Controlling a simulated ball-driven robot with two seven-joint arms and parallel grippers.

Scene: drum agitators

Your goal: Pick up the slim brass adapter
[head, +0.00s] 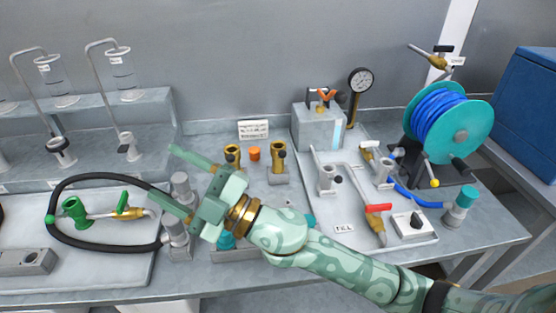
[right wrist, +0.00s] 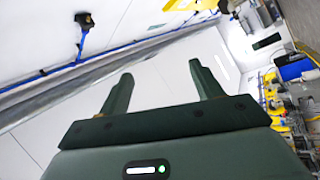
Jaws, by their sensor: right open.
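Two brass adapters stand upright at the back of the bench in the head view, a left one (head: 232,153) and a right one (head: 278,155). I cannot tell for sure which is the slim one. My right gripper (head: 163,170) is open and points left, in front of and to the left of both adapters, touching neither. In the right wrist view its jaws (right wrist: 160,72) are apart with nothing between them, facing a pale wall. The lower part of the left adapter is partly hidden by my gripper. My left gripper is not in view.
An orange cap (head: 253,153) sits between the adapters. A black hose (head: 95,178) and green fitting (head: 75,210) lie at the left. A grey tray (head: 345,228) with a red-handled valve (head: 378,210) lies at the right, before a blue hose reel (head: 440,118).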

